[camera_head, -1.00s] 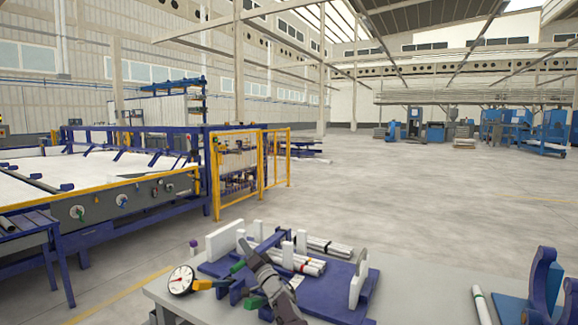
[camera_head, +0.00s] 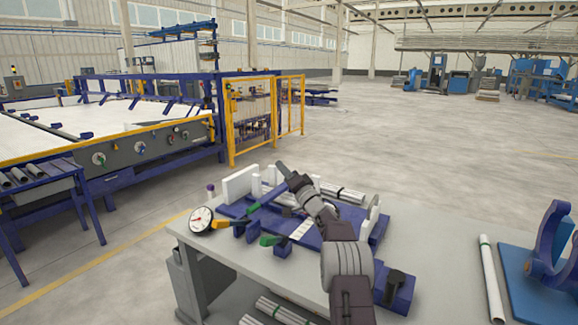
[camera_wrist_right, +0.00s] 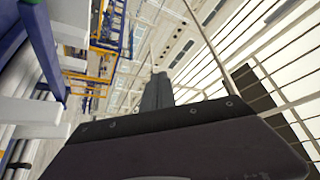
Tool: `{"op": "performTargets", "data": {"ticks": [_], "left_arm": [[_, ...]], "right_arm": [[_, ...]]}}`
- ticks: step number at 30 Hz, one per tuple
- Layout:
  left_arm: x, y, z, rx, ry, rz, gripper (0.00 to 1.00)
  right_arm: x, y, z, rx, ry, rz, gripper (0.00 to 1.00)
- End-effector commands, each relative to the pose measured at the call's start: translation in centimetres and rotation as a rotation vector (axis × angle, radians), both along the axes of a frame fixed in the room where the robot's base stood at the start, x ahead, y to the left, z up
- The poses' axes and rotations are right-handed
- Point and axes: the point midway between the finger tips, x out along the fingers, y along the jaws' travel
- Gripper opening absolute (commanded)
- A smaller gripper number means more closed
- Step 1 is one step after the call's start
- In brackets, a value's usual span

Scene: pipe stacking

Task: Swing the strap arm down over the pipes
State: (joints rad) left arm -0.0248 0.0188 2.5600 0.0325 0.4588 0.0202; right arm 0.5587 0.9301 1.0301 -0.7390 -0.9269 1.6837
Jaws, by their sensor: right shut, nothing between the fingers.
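My right gripper (camera_head: 283,170) is shut and empty. It reaches over the blue pipe rack (camera_head: 312,238), its tip near the rack's far side. A blue bar with a green end, seemingly the strap arm (camera_head: 270,197), lies just left of the gripper; I cannot tell whether they touch. In the right wrist view, the closed fingers (camera_wrist_right: 157,92) point away with nothing between them, and a blue bar (camera_wrist_right: 38,40) runs close by on the left. White pipes (camera_head: 345,193) with dark bands lie in the rack, partly hidden by my right arm. My left gripper is out of view.
A loose white pipe (camera_head: 491,280) and a blue stand (camera_head: 545,262) are at the right. Bare tabletop (camera_head: 435,255) lies between.

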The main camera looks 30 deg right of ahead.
Motion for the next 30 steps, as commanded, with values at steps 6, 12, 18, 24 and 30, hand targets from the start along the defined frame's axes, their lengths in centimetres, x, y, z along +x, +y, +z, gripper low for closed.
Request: {"op": "performTargets", "data": {"ticks": [6, 12, 18, 24, 30], "left_arm": [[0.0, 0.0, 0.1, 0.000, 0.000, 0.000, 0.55], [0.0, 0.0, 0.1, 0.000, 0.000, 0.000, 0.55], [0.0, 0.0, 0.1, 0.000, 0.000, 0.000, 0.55], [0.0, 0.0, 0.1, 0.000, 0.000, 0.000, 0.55], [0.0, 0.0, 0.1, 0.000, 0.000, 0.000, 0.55]], "right_arm": [[-1.8, -1.2, 1.3, 0.000, 0.001, -0.001, 0.00], [-2.1, -1.3, 1.4, 0.000, 0.001, 0.000, 0.00], [-2.1, -1.3, 1.4, 0.001, 0.001, 0.001, 0.00], [-2.0, -1.1, 1.4, 0.001, 0.001, 0.004, 0.00], [-1.0, 5.5, 5.9, -0.035, -0.055, 0.097, 0.00]]}}
